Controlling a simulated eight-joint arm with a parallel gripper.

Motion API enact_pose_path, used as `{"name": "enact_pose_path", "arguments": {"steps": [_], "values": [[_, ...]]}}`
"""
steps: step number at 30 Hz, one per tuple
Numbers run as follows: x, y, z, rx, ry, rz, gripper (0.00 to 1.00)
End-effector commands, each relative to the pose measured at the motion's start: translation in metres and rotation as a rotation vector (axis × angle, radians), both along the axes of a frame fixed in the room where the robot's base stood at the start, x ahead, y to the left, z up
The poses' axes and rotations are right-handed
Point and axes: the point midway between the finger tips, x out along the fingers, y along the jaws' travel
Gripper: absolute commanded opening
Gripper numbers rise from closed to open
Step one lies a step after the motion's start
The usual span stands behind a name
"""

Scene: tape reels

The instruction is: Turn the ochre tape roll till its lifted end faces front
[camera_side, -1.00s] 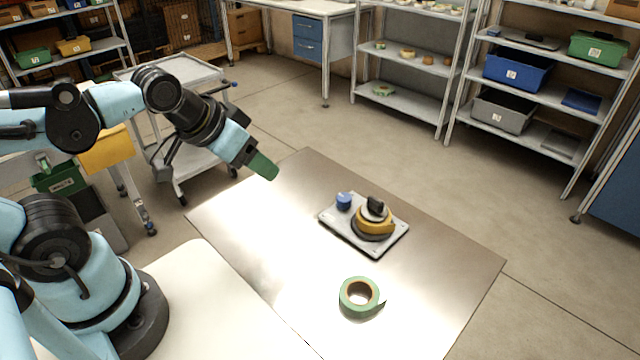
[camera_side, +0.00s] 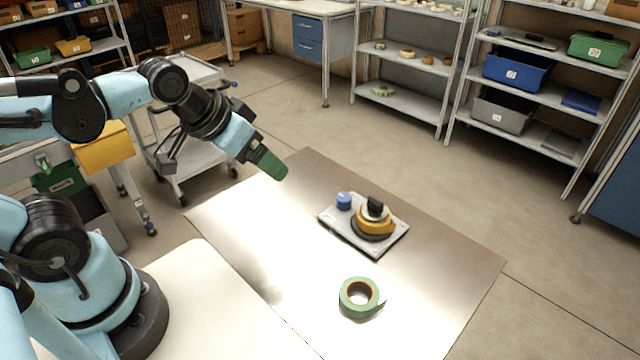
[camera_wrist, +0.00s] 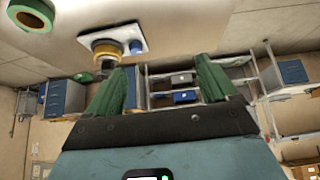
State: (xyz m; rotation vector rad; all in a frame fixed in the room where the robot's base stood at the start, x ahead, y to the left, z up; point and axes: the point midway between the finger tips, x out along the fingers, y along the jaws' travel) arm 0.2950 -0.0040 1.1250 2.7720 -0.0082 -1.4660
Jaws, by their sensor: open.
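The ochre tape roll (camera_side: 386,226) sits on a dark round base on a light grey plate (camera_side: 347,238), with a grey disc and black knob on top. A small ochre bit juts out at its right side in the side view; I cannot tell for sure that it is the lifted end. The roll also shows in the wrist view (camera_wrist: 106,49), at the upper left. My gripper (camera_side: 272,167) has green fingers and is empty, high above the table's far left part, apart from the roll. In the wrist view its two fingers (camera_wrist: 165,75) stand wide apart.
A blue knob (camera_side: 343,201) stands on the plate's left part. A green tape roll (camera_side: 346,307) lies on the metal table (camera_side: 290,255) nearer the camera, its loose end at the right. The table's left part is clear. Shelves (camera_side: 545,95) stand well behind.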

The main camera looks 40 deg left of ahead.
Motion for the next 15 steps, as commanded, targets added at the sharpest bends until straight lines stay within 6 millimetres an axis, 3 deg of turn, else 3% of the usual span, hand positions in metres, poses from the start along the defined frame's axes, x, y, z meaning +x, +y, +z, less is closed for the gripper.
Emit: {"name": "enact_pose_path", "arguments": {"steps": [7,15], "values": [[0.039,-0.031,0.026,-0.026,0.131,-0.018,0.86],[0.086,-0.077,0.036,-0.030,0.294,-0.019,0.86]]}}
